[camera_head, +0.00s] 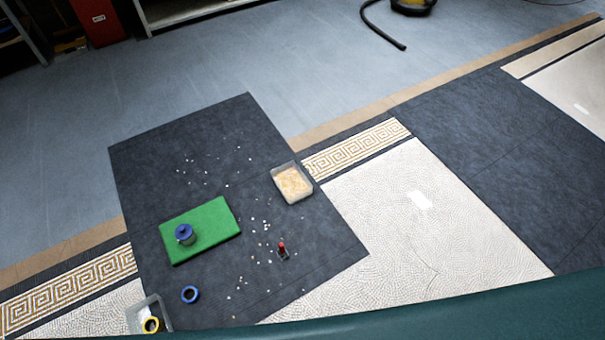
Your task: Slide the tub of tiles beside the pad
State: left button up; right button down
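The tub of tiles (292,183) is a clear, roughly rectangular tub with pale beige contents. It sits at the right edge of the dark mat (220,130), by the patterned border. The pad (215,217) is a flat green rectangle on the mat, left of the tub and apart from it, with dark mat between them. A blue round container (185,234) stands on the pad. Neither of my grippers shows in the head view.
Loose pale tile bits (265,229) lie scattered on the mat. A small red-topped tool (282,249), a blue tape ring (190,294) and a grey bin (147,312) with a yellow ring are nearer. A black hose (380,28) lies on the far floor. Open blue floor lies behind the mat.

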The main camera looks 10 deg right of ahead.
aim_at(294, 187)
jog(key=z, duration=0.1)
jog(key=u, duration=0.4)
jog(key=i+l+u, duration=0.15)
jog(key=l+u, duration=0.45)
jog(key=l, duration=0.25)
jog(key=i+l+u, duration=0.1)
jog(key=l+u, duration=0.2)
jog(key=l, duration=0.15)
